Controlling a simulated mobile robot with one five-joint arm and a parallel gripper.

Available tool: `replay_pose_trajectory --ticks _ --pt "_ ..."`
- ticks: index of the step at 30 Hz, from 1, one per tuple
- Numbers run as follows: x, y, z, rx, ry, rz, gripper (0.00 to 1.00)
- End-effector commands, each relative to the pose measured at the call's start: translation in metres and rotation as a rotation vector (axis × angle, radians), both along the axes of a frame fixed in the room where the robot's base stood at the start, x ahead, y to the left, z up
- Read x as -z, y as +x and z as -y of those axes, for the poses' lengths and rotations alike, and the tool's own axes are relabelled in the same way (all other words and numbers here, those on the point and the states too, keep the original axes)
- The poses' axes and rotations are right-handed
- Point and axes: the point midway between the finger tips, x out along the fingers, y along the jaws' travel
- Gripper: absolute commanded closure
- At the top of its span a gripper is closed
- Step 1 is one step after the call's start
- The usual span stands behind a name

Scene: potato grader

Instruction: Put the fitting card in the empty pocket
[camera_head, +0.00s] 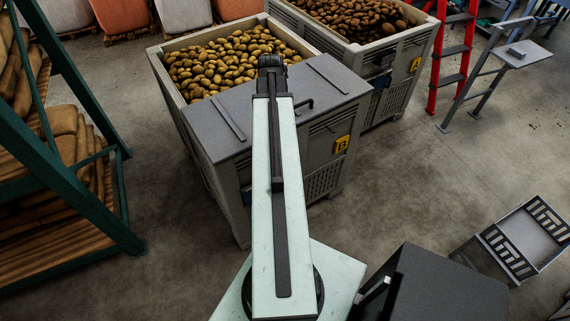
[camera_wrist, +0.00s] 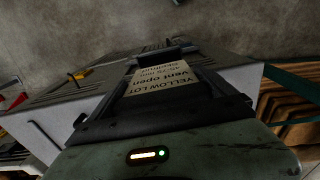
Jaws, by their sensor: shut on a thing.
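A pale card (camera_wrist: 163,78) with dark print shows in the wrist view, its lines reading "YELLOW LOT" and "vent open", with smaller print that is hard to read. My gripper (camera_wrist: 165,54) is shut on this card, with dark jaw parts on both sides of it. In the head view my gripper (camera_head: 271,62) is small and dark at the far end of my arm, above the grey lid of crate B; the card cannot be made out there.
Crate B (camera_head: 238,205) holds yellowish potatoes behind its grey lid (camera_head: 330,88). Crate A (camera_head: 398,98) with browner potatoes stands behind it to the right. A green rack (camera_head: 60,170) with sacks is at left, a red ladder (camera_head: 438,60) at right.

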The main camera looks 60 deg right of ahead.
Motion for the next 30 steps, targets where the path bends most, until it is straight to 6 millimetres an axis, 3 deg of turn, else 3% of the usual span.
replay_pose_trajectory --ticks 6,12,18,27,30 --pt "0.004 0.000 0.000 0.000 0.000 0.000 0.53" --pt "0.047 0.002 0.001 -0.001 0.002 0.001 0.53" --pt "0.051 0.002 0.001 -0.001 0.002 0.001 0.53" --pt "0.110 0.003 0.001 -0.002 0.002 0.001 0.53" --pt "0.112 0.003 0.001 -0.002 0.002 0.001 0.53"
